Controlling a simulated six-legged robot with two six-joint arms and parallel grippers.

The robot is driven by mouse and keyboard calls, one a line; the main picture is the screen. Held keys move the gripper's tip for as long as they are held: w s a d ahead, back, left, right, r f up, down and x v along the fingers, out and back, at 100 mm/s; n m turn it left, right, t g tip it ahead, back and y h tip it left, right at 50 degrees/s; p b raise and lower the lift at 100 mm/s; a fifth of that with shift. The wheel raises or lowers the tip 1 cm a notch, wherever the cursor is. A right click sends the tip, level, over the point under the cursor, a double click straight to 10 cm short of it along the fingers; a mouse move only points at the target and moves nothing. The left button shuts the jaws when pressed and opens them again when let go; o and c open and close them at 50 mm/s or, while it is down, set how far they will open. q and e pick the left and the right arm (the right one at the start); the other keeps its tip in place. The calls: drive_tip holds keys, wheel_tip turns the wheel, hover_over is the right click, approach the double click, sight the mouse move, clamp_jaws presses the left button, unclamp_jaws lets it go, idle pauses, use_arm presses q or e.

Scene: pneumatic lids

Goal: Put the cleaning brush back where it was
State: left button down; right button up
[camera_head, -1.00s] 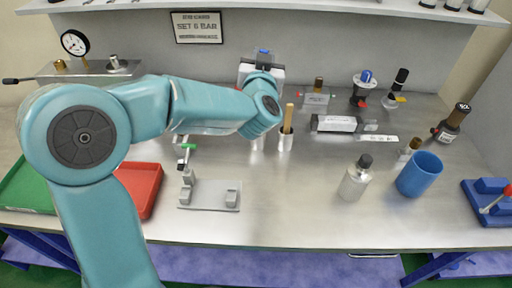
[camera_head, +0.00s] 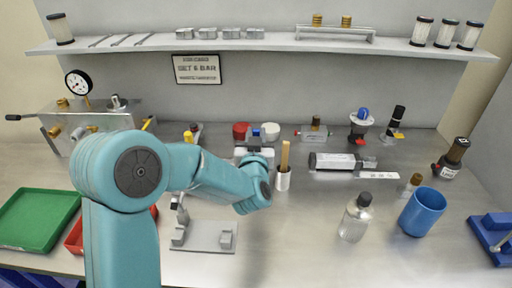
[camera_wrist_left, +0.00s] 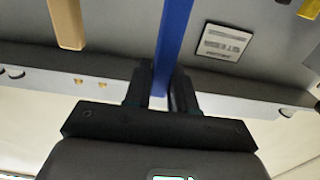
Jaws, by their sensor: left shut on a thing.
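My left gripper (camera_head: 255,142) is shut on a long, straight blue handle (camera_wrist_left: 173,42), which runs between its fingers in the wrist view. A little of this blue handle shows above the gripper in the head view (camera_head: 256,132). The handle's working end is hidden, so I cannot tell whether it is the cleaning brush. Just right of the gripper, a wooden handle (camera_head: 285,156) stands upright in a small metallic cup (camera_head: 283,181); it also shows in the wrist view (camera_wrist_left: 67,22). My right gripper is not in view.
A clear bottle (camera_head: 355,218) and a blue cup (camera_head: 421,211) stand to the right. Green (camera_head: 36,219) and red (camera_head: 75,238) trays are at left.

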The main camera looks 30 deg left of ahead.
use_arm(q)
drive_tip(key=f, duration=0.3)
drive_tip(key=shift+a+f, duration=0.15)
drive_tip(key=shift+a, duration=0.05)
drive_tip(key=shift+a+f, duration=0.1)
drive_tip(key=shift+f, duration=0.25)
drive_tip(key=shift+d+r, duration=0.1)
drive_tip(key=shift+d, duration=0.15)
drive_tip(key=shift+a+f, duration=0.1)
drive_tip(key=shift+f, duration=0.1)
drive_tip(key=c, duration=0.9)
unclamp_jaws()
drive_tip(key=shift+a, duration=0.1)
drive_tip(key=shift+c, duration=0.2)
drive_tip(key=shift+r, duration=0.1)
drive_tip(key=shift+r, duration=0.1)
